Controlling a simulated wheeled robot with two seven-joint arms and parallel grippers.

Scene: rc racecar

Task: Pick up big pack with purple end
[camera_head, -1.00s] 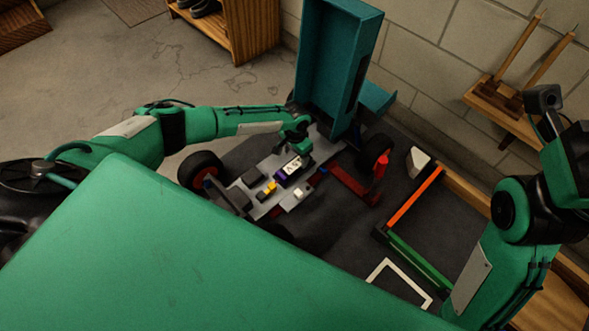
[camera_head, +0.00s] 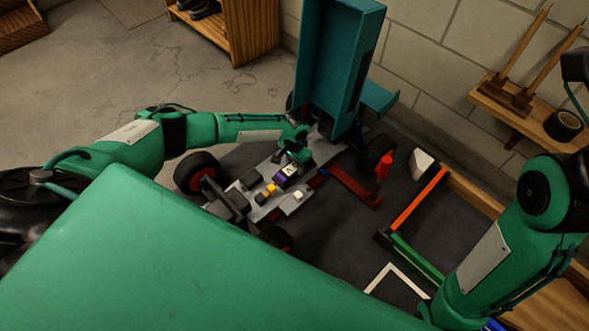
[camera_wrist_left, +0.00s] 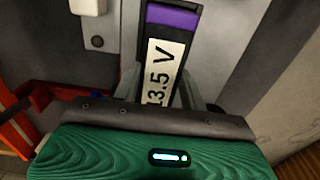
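The big pack with the purple end (camera_head: 286,177) lies on the grey chassis of the racecar (camera_head: 264,205). In the left wrist view the pack (camera_wrist_left: 163,70) shows a white label reading "13.5 V" and its purple end at the top. My left gripper (camera_head: 295,150) is down over the pack's far end. In the left wrist view its two fingers (camera_wrist_left: 158,88) stand on either side of the pack. Whether they press on it I cannot tell. My right gripper is out of view.
A yellow block (camera_head: 270,190) and a white block (camera_head: 298,196) sit on the chassis near the pack. The upright teal body shell (camera_head: 335,75) stands close behind my left gripper.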

